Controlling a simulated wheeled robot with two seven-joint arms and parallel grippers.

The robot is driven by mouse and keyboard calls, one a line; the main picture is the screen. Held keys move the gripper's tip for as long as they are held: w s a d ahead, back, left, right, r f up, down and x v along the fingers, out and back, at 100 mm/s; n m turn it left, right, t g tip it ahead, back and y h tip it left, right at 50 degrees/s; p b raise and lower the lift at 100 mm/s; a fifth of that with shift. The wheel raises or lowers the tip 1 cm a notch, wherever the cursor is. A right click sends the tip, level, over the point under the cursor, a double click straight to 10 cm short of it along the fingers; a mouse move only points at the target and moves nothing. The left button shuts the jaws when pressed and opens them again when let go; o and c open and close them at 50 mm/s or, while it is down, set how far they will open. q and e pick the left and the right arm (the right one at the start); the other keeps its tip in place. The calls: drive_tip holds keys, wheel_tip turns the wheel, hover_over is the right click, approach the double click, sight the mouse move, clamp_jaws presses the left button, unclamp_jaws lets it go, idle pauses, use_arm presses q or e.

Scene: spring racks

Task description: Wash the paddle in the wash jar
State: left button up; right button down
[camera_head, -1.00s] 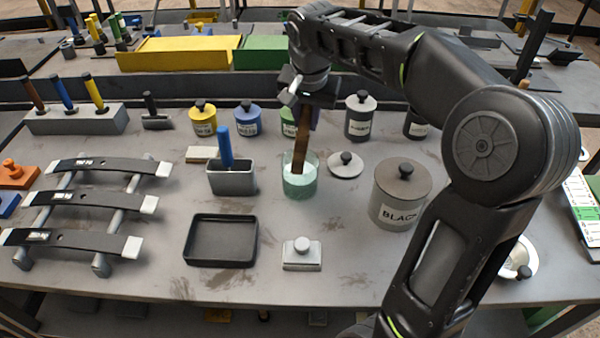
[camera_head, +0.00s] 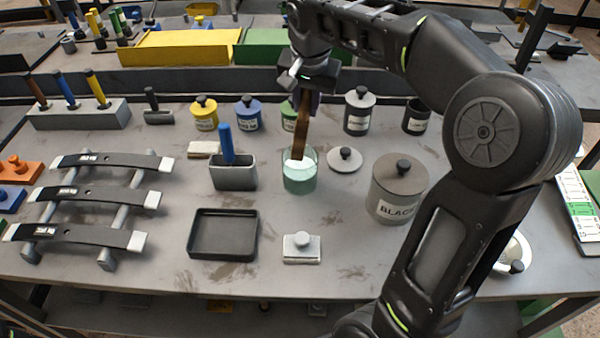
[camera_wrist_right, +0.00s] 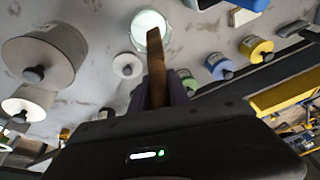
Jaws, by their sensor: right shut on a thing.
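The wash jar (camera_head: 300,184) is a clear glass with pale green liquid, standing in the middle of the table; it also shows in the wrist view (camera_wrist_right: 141,38). My right gripper (camera_head: 312,93) is above and behind it, shut on the upper part of the brown paddle (camera_head: 301,128). The paddle hangs steeply, slightly tilted, its lower end at the jar's mouth. In the wrist view the paddle (camera_wrist_right: 156,72) overlaps the jar's edge; I cannot tell whether its tip touches liquid. The fingers are largely hidden. My left gripper is out of view.
Left of the jar stands a grey holder (camera_head: 233,176) with a blue-handled tool. A lidded BLACK pot (camera_head: 396,198) and a loose lid (camera_head: 345,159) are to the right. A black tray (camera_head: 222,252) lies in front, and lidded colour pots (camera_head: 204,115) stand behind.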

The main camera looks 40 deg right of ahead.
drive_tip(key=shift+r, duration=0.15)
wheel_tip(320, 180, up, 6)
drive_tip(key=p, duration=0.4)
drive_tip(key=shift+p, duration=0.4)
idle(0.4)
